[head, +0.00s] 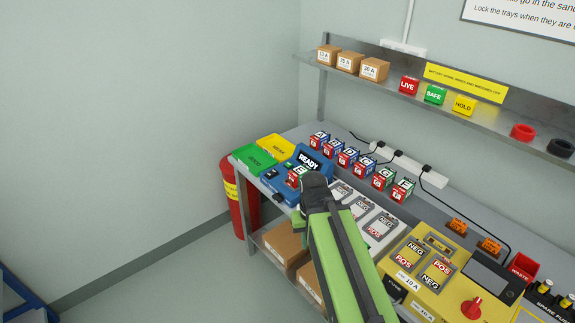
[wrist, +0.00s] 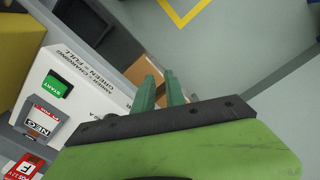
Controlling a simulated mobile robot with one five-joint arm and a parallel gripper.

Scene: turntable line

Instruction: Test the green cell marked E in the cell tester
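The blue cell tester (head: 318,158) is at the bench's left end, its screen reading READY. A small green and red cell (head: 296,177) sits at its front part; its letter looks like E but is too small to be sure. My gripper (head: 299,219) is just in front of this cell and to its right, over the bench's front edge, and hides part of the tester. In the wrist view my gripper (wrist: 161,88) has its two green fingers a little apart with nothing between them. The tester is out of the wrist view.
A green tray (head: 250,162) and yellow tray (head: 275,147) lie left. The white charger (wrist: 90,75) and yellow unit (head: 425,235) are right.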

